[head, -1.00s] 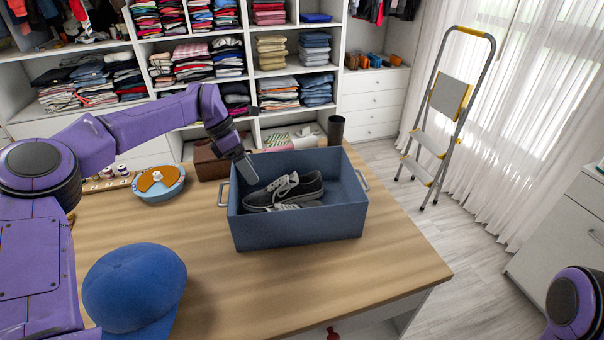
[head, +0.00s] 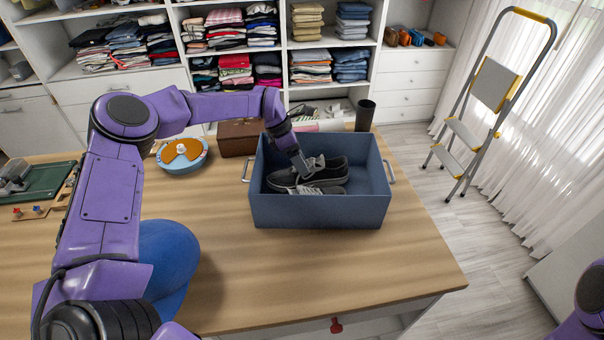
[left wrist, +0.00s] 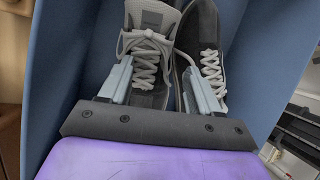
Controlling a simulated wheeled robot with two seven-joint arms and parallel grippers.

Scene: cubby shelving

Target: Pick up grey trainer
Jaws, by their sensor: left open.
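Two grey trainers with pale laces lie side by side in a blue open box on the table. In the head view, the darker trainer (head: 335,172) shows behind a lighter grey one (head: 325,190) near the front wall. My left gripper (head: 303,170) reaches down into the box over them, open. In the left wrist view, its two fingers (left wrist: 158,78) stand either side of the left trainer (left wrist: 148,45), around its laces. The right finger lies between that trainer and the darker one (left wrist: 208,40). I cannot tell whether the fingers touch. My right gripper is out of view.
The blue box (head: 320,212) has upright walls close around the gripper. A brown box (head: 238,138), a dark cup (head: 365,116) and a blue-and-orange round dish (head: 183,155) stand nearby. The table's right front is clear.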

